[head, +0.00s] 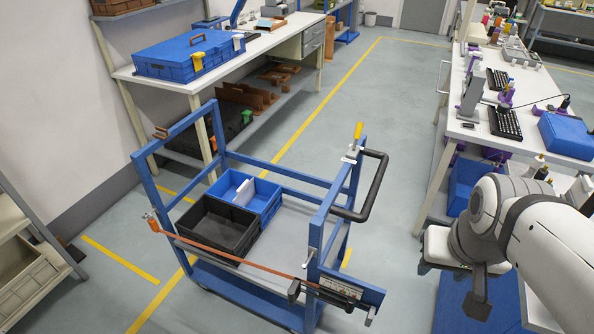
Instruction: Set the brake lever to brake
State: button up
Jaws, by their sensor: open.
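A blue-framed cart (322,228) stands in the middle of the head view. A small upright lever with a yellow grip (358,131), which looks like the brake lever, sits on top of its right-hand frame, beside the black curved push handle (378,187). The lever's setting cannot be read, as any markings are too small. My gripper (474,290) is at the lower right, apart from the cart and well to the right of and nearer than the lever. It is open and holds nothing visible; its fingers show only in part.
An orange bar (240,261) crosses the cart's near side. The cart bears a black crate (208,228) and a blue crate (262,203). A white workbench (452,129) with keyboards stands right. Clear grey floor lies between cart and bench.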

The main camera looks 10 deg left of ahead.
aim_at(359, 128)
jog(key=k, duration=1.25)
jog(key=u, duration=0.35)
jog(key=i, duration=1.85)
jog(key=z, duration=0.65)
